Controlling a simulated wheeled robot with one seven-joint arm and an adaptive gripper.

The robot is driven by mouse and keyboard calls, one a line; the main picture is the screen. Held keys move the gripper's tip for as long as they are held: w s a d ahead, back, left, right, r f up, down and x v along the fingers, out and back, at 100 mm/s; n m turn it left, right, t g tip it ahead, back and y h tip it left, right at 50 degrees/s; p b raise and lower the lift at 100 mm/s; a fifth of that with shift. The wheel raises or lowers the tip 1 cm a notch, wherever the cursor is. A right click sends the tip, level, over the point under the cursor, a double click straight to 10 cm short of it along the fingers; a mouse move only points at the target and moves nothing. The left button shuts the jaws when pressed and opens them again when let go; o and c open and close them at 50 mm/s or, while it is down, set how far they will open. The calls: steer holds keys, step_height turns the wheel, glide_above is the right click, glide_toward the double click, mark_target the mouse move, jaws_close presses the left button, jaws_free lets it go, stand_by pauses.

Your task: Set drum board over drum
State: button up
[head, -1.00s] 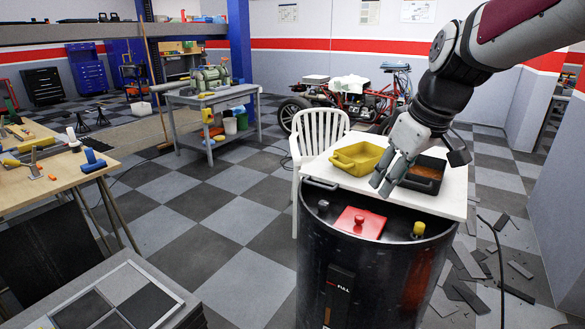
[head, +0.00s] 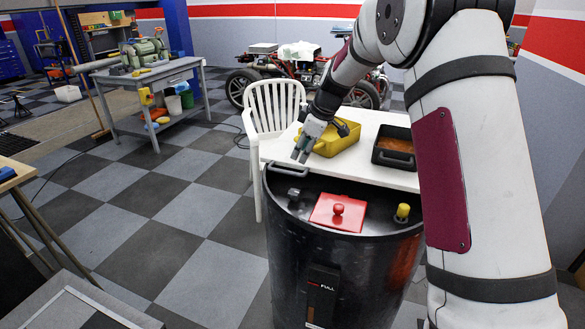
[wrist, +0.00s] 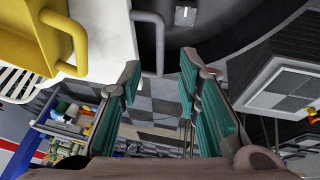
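The white drum board (head: 340,170) lies flat over the back part of the black drum (head: 290,265) and reaches past it to the right. Its left end has a dark loop handle (head: 290,170), which also shows as a grey loop in the wrist view (wrist: 160,40). My gripper (head: 303,158) is open and empty, pointing down above the board's left end near the handle.
A yellow tray (head: 337,138) and a black tray (head: 393,160) stand on the board. A red plate with a knob (head: 338,212) and a yellow knob (head: 402,212) sit on the drum's uncovered front. A white chair (head: 273,105) stands close behind left.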

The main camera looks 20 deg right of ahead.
mark_target(294, 173)
steer(key=x, duration=0.9)
jaws_close()
